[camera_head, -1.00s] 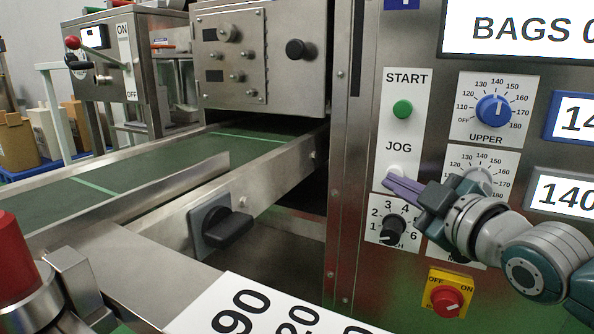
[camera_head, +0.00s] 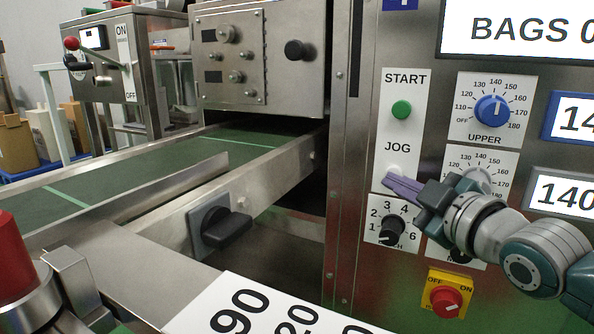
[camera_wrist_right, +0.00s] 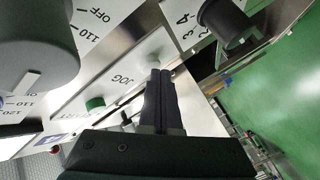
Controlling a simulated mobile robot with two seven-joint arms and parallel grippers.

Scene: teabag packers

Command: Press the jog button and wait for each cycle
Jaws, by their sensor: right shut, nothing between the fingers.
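The white jog button (camera_head: 396,172) is on the pale panel under the JOG label, below the green start button (camera_head: 401,110). My right gripper (camera_head: 388,182) is shut and empty, with its purple fingertips just below or at the jog button. In the right wrist view the shut fingers (camera_wrist_right: 160,75) end close to the jog button (camera_wrist_right: 155,60), which they partly hide. I cannot tell whether they touch it. My left gripper is not in view.
A black pitch knob (camera_head: 391,229) sits just below the fingers. The UPPER dial (camera_head: 492,111) is to the right, and a red OFF/ON switch (camera_head: 446,302) is lower down. A green conveyor belt (camera_head: 140,180) with pale cross lines runs at the left.

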